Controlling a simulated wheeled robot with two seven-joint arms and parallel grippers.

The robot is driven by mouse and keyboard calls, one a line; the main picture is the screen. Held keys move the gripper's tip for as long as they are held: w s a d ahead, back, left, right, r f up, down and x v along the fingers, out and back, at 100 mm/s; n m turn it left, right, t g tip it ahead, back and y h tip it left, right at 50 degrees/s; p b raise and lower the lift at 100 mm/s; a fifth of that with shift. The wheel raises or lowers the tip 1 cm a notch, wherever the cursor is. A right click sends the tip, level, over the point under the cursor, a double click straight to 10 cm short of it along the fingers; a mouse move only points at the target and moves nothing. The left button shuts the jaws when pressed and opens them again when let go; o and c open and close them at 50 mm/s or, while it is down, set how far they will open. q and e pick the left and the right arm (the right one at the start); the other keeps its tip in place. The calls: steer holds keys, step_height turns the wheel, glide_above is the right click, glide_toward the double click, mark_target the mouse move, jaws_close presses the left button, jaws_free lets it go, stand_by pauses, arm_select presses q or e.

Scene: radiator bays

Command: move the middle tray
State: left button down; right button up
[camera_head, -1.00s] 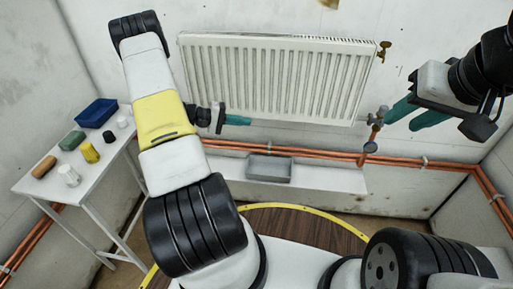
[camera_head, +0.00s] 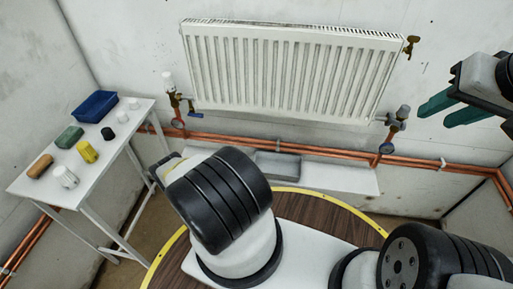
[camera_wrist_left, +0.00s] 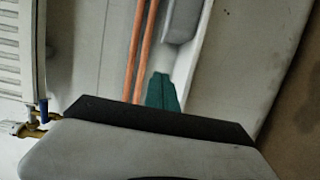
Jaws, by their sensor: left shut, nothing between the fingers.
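A shallow grey tray (camera_head: 278,166) sits on the white ledge (camera_head: 335,178) below the radiator, partly hidden behind my left arm in the head view. Its grey side also shows at the top of the left wrist view (camera_wrist_left: 181,22). My left gripper (camera_wrist_left: 162,90) shows its teal fingers shut and empty in the left wrist view, pointing along the ledge toward the tray but apart from it. In the head view the left fingers are hidden behind my arm. My right gripper (camera_head: 452,108) is open and empty at the upper right, well away from the tray.
A white radiator (camera_head: 290,70) hangs above, with valves (camera_head: 393,130) at its lower corners. Copper pipes (camera_head: 430,163) run along the wall just above the ledge. A white side table (camera_head: 105,150) at left carries a blue bin (camera_head: 95,105) and several small items.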

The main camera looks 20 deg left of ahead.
arm_select(q)
steer(key=w, duration=1)
steer(key=shift+d+r, duration=0.1)
steer(key=shift+w+d, duration=0.15)
steer(key=shift+d, duration=1.1)
steer(key=shift+w+d, duration=0.15)
steer(key=shift+d, duration=0.5)
